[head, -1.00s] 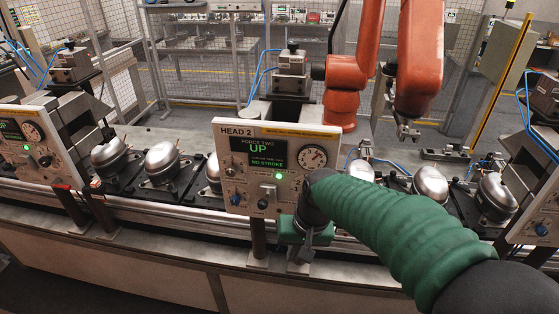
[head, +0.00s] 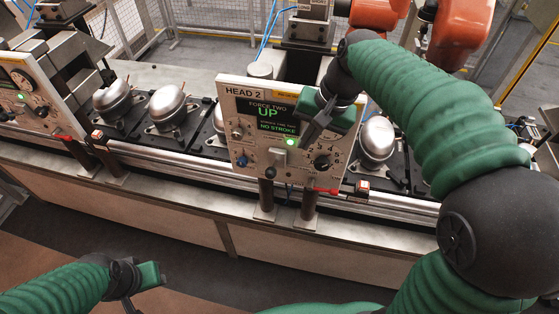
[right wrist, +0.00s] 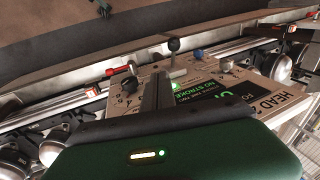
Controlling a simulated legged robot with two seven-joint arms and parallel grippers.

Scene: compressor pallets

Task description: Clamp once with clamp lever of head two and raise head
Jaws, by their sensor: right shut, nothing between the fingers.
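The head two panel (head: 226,112) reads HEAD 2, with a screen (head: 266,112) showing FORCE TWO, UP and NO STROKE. A green lamp (head: 290,142) is lit. A small black-knobbed lever (head: 271,172) hangs at the panel's lower middle; its ball knob shows in the right wrist view (right wrist: 173,44). A red-tipped lever (head: 322,190) juts from the lower right edge. I cannot tell which is the clamp lever. My right gripper (head: 307,142) is shut and empty before the panel's right part, hiding the gauge. My left gripper (head: 138,300) is low at left, its fingers unclear.
Silver compressors (head: 168,107) stand on dark pallets along the conveyor. One compressor (head: 377,140) is right of the panel, near my right arm. Another head panel (head: 30,95) stands at left. A red button box (head: 362,190) sits on the rail. The floor in front is clear.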

